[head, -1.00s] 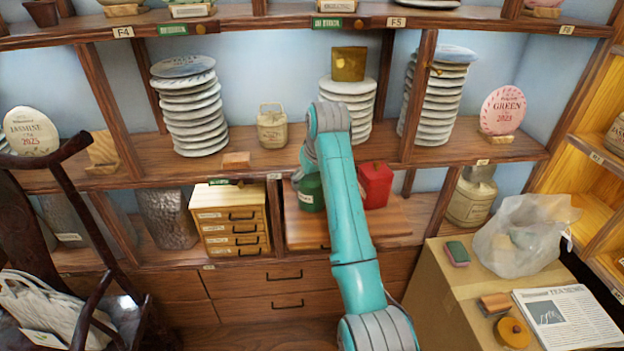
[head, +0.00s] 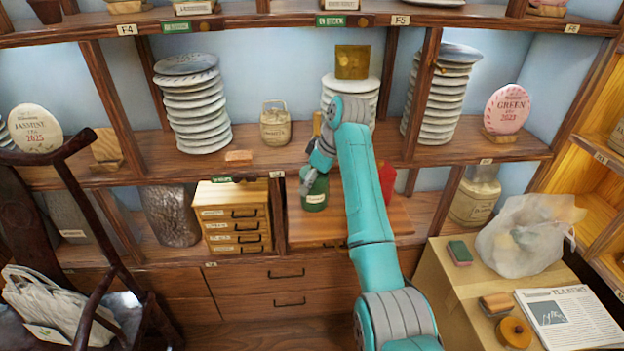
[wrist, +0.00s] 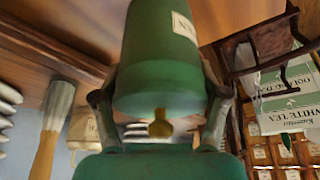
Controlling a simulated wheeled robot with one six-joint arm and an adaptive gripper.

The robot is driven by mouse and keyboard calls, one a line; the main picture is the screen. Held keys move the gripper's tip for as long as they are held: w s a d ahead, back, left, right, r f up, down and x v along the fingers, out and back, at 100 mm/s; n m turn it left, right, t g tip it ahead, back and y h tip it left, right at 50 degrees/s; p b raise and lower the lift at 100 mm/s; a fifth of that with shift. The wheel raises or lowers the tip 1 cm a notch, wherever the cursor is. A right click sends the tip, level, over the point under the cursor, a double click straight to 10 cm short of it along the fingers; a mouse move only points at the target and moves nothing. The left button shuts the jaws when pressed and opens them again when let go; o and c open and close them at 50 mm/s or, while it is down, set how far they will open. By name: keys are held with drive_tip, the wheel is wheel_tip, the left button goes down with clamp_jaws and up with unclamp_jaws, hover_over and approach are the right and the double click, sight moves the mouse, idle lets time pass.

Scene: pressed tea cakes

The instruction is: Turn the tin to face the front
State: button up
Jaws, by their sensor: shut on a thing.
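The green tin (head: 316,186) stands on the wooden board in the lower middle bay. Its pale label (head: 316,199) shows near the middle of the side toward the head camera. My gripper (head: 308,175) is at the tin's upper part. In the wrist view, the fingers (wrist: 160,105) are shut on the green tin (wrist: 158,62), one on each side. A yellow knob (wrist: 160,124) shows at the lid end, and part of the label (wrist: 184,26) shows at the upper right. My arm hides the space just right of the tin.
A red tin (head: 387,178) stands close to the right, partly hidden by my arm. A small drawer chest (head: 232,218) is left of the green tin, past a wooden divider. The shelf above holds stacked cakes (head: 192,105) and a jar (head: 275,125). The board's front (head: 318,230) is clear.

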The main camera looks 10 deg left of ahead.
drive_tip(key=o, duration=1.2)
